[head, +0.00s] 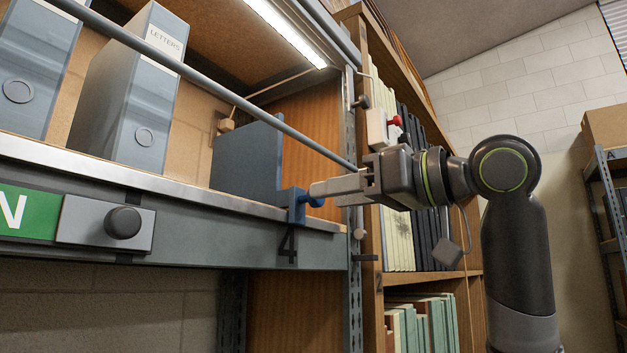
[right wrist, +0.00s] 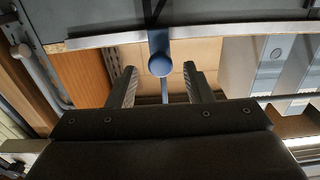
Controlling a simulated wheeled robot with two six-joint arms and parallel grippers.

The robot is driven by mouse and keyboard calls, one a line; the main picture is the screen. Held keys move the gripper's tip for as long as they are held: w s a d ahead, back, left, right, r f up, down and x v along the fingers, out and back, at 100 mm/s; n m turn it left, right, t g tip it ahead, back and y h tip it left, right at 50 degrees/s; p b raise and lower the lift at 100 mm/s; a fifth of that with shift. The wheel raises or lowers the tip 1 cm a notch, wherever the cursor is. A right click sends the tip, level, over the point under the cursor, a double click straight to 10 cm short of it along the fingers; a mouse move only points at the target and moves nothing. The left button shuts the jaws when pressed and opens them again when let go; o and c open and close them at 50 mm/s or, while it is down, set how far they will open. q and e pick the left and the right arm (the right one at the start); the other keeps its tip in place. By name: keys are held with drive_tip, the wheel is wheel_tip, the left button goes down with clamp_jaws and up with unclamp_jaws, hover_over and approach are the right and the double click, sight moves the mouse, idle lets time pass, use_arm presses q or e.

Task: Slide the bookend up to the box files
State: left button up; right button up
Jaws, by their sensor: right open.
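The blue bookend (head: 245,168) stands upright on the shelf, its front clamp and round knob (head: 316,203) hanging over the shelf's front edge. Two grey box files stand to its left, the nearer labelled LETTERS (head: 128,95); a gap separates it from the bookend. My right gripper (head: 318,189) is open at the shelf front, its fingers reaching toward the knob. In the right wrist view, the knob (right wrist: 160,66) shows between the two fingertips, with a gap on each side; I see no contact. The box files (right wrist: 275,62) show at the right there. My left gripper is not in view.
A grey rail (head: 215,85) crosses in front of the shelf above my gripper. The metal shelf edge (head: 200,197) carries a black 4, a green N sign (head: 28,212) and a black knob (head: 123,222). A perforated upright (head: 353,150) stands close to the right.

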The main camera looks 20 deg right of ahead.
drive_tip(key=p+x, duration=0.1)
drive_tip(key=x, duration=0.3)
drive_tip(key=shift+w+a+p, duration=0.15)
drive_tip(key=shift+a+p, duration=0.05)
drive_tip(key=shift+p, duration=0.1)
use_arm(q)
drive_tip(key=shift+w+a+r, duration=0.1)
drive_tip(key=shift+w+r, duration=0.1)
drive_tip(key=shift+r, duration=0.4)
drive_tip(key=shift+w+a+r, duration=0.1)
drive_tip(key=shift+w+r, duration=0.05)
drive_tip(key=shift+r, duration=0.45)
use_arm(e)
drive_tip(key=shift+d, duration=0.1)
drive_tip(key=shift+c, duration=1.4)
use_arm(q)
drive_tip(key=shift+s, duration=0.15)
use_arm(e)
clamp_jaws()
